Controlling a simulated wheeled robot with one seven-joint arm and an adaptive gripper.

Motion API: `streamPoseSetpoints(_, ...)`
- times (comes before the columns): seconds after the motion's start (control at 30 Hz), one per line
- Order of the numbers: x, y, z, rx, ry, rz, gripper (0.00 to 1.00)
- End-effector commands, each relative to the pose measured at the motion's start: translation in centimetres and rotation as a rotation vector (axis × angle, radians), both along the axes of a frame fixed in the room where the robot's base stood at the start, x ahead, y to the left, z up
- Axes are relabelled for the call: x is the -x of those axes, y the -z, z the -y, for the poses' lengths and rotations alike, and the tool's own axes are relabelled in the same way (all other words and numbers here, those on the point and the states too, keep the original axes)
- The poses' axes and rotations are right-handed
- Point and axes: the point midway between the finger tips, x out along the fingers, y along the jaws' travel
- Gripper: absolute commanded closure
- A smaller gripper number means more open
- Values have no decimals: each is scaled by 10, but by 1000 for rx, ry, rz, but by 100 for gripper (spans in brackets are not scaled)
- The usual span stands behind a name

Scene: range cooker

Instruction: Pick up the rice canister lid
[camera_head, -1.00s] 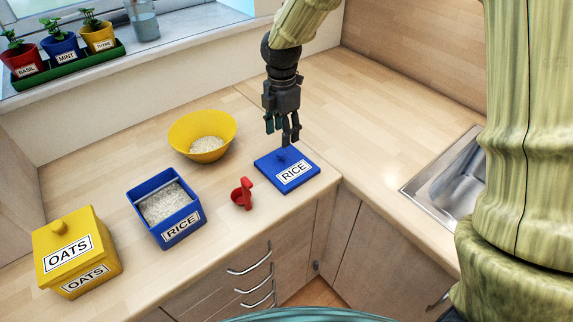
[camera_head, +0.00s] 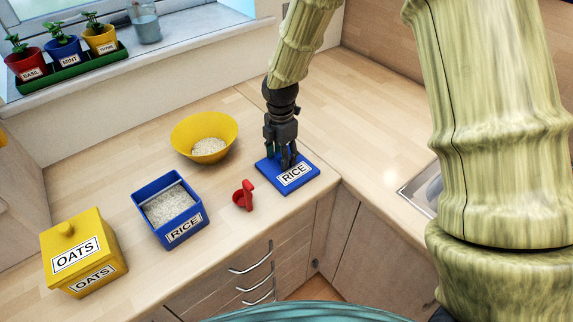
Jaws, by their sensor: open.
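The blue rice canister lid (camera_head: 305,183) lies flat on the worktop, with a white RICE label on it. My gripper (camera_head: 283,164) points down over the lid's far left part. Its fingers are open and straddle the spot where the lid's knob stands; the knob is hidden behind them. I cannot tell whether the fingers touch the lid. The blue rice canister (camera_head: 183,239) stands open to the left, with white rice inside.
A red scoop (camera_head: 244,195) lies just left of the lid. A yellow bowl (camera_head: 221,130) with rice stands behind. The yellow oats canister (camera_head: 109,255) is at far left. A sink (camera_head: 424,190) is at right. The worktop behind the lid is clear.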

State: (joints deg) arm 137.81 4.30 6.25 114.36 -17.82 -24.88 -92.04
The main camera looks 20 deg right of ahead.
Motion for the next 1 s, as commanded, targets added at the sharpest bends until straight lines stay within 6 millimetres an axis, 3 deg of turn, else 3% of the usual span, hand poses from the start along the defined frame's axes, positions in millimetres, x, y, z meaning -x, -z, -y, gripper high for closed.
streamPoseSetpoints(0.27,0,2,0,0,0,1,50)
streamPoseSetpoints(0.53,0,2,0,0,0,1,98)
streamPoseSetpoints(1.0,0,-6,0,0,1,1,99)
